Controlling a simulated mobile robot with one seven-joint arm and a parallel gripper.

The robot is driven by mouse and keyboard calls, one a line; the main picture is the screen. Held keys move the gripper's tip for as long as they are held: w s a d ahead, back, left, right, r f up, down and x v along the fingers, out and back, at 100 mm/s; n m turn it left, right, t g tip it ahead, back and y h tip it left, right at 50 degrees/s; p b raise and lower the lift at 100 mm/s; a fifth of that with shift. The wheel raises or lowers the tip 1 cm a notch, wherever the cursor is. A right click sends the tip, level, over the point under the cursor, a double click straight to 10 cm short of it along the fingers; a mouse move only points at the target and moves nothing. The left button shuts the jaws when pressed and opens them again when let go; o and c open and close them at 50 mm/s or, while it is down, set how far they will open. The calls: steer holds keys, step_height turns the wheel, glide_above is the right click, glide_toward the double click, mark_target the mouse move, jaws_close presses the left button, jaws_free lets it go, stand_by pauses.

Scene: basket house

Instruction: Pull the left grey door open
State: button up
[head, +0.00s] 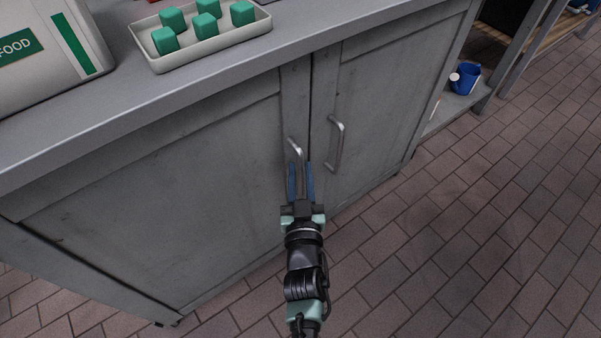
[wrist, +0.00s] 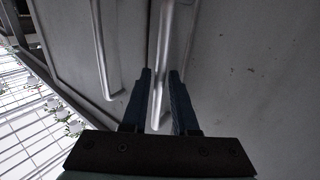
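The left grey door (head: 170,190) is shut, level with the right grey door (head: 375,100) across a narrow seam. Its metal bar handle (head: 296,150) stands near that seam. My gripper (head: 300,166) is at this handle, with one blue finger on each side of its lower part. In the wrist view the handle (wrist: 168,45) runs between the two fingers, with a slim gap by the right finger; contact with the left finger is unclear. The left door (wrist: 250,70) fills the right side of that view. The handle's lower end is partly hidden in the head view.
The right door's handle (head: 337,145) is close by on the right. On the grey countertop (head: 110,115) stand a tray (head: 215,42) of green cubes and a food container (head: 45,55). A blue mug (head: 464,78) sits on a low shelf. The tiled floor (head: 480,250) is clear.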

jaws_close()
stand_by(1.3)
